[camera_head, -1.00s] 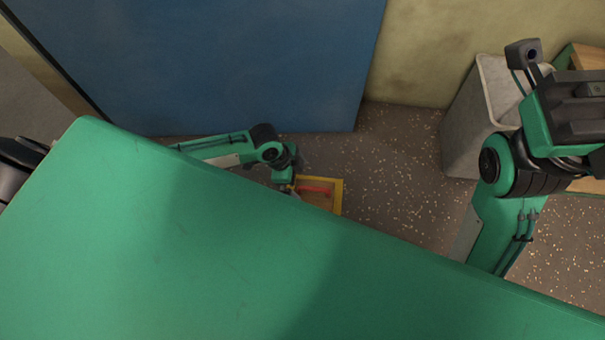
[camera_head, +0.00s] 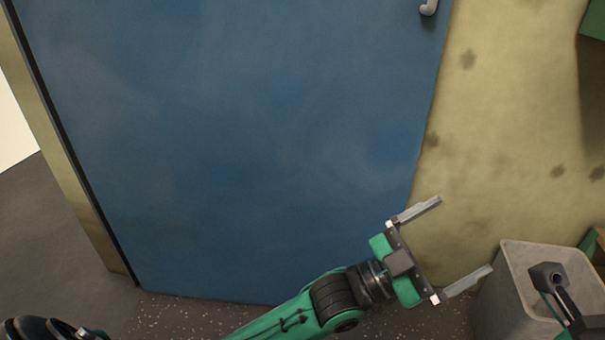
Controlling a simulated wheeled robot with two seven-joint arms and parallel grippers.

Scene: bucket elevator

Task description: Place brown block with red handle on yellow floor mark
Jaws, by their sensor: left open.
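My left gripper (camera_head: 465,235) is in the lower right of the head view, its arm coming up from the bottom edge. Its two grey fingers are spread wide apart with nothing between them. It is in front of the blue door's right edge and the yellowish wall. The brown block with the red handle and the yellow floor mark are not in this view now. A dark part of my right arm shows at the lower right, but no right fingers are visible.
A large blue door (camera_head: 240,150) with a handle (camera_head: 429,7) fills the middle. A stained yellowish wall (camera_head: 500,130) is to its right. A grey bin (camera_head: 515,300) stands at the lower right, close to my left gripper. Speckled floor (camera_head: 170,315) shows along the bottom.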

